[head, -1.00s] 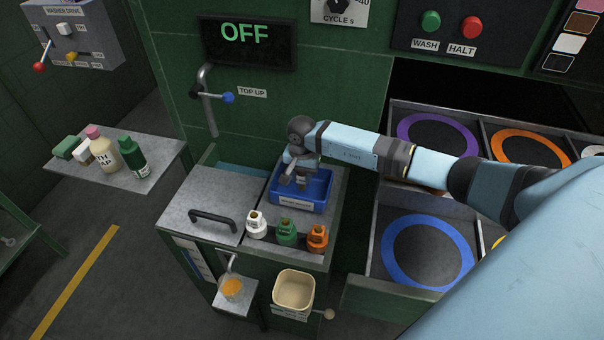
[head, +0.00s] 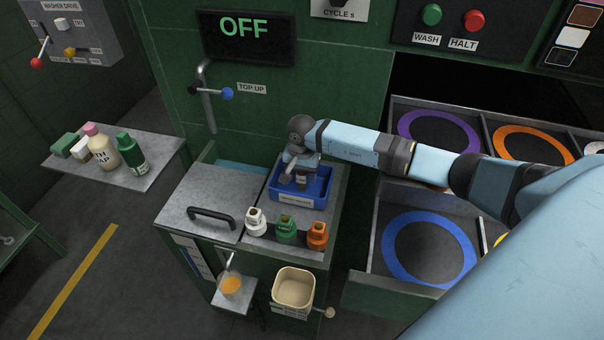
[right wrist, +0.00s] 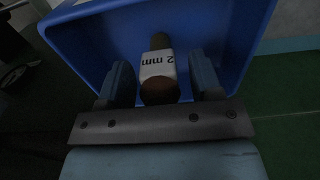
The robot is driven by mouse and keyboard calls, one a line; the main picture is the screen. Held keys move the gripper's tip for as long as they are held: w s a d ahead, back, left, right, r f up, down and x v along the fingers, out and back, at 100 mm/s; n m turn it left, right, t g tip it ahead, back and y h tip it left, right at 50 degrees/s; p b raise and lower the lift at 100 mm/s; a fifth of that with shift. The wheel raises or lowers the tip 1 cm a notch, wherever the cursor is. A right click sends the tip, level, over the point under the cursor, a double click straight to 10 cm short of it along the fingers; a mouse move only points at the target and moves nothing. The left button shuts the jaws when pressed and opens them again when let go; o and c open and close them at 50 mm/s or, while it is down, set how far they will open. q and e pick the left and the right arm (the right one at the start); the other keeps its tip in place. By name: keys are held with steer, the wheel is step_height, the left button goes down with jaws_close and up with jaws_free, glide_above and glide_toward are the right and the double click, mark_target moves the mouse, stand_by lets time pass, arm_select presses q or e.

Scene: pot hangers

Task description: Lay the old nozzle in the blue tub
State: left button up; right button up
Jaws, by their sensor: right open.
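The blue tub (head: 318,190) stands on the right part of the green cabinet's top, with a label on its front. My right gripper (head: 297,183) reaches down into it. In the right wrist view the old nozzle (right wrist: 159,78), a brown piece with a white band reading "2 mm", lies inside the blue tub (right wrist: 105,45). It sits between the two fingers of my right gripper (right wrist: 168,85), which are open with a gap on each side of it. In the head view the gripper mostly hides the nozzle. My left gripper is in neither view.
A white nozzle (head: 255,222), a green nozzle (head: 286,230) and an orange nozzle (head: 317,235) stand in a row in front of the tub. A grey lid with a black handle (head: 212,216) is to the left. A cream bin (head: 293,288) hangs on the cabinet front.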

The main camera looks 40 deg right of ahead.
steer(key=shift+r, duration=0.3)
steer(key=shift+r+p, duration=0.4)
steer(key=shift+p, duration=0.35)
step_height(320, 180, up, 12)
steer(key=b, duration=0.2)
steer(key=shift+f, duration=0.15)
